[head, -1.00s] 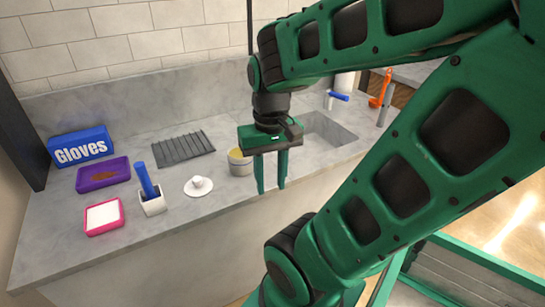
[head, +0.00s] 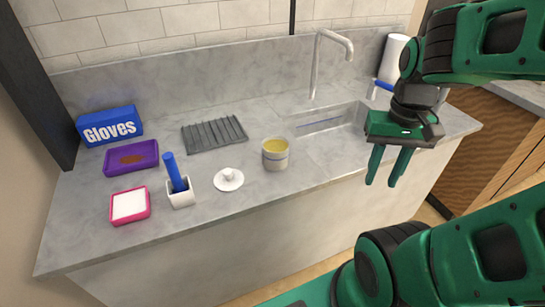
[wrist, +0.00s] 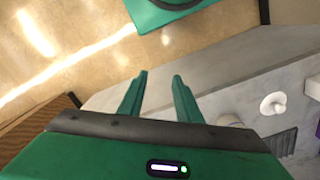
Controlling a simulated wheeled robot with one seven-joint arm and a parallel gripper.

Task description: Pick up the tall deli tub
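The likely deli tub (head: 275,158) is a short round pale grey container with a dark band and a yellowish top or content. It stands upright on the counter, left of the sink, in the head view. In the wrist view its edge (wrist: 229,119) seems to show just above my gripper body, mostly hidden. My gripper (head: 382,184) is open and empty, with its fingers pointing down, well to the right of the tub and in front of the sink. Its two green fingers (wrist: 160,82) stand apart in the wrist view.
On the counter (head: 110,245) stand a white knobbed disc (head: 229,180), a white holder with a blue handle (head: 179,190), a pink tray (head: 130,206), a purple tray (head: 132,156), a glove box (head: 109,126) and a ribbed grey mat (head: 214,134). A tall faucet (head: 316,70) rises behind the sink.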

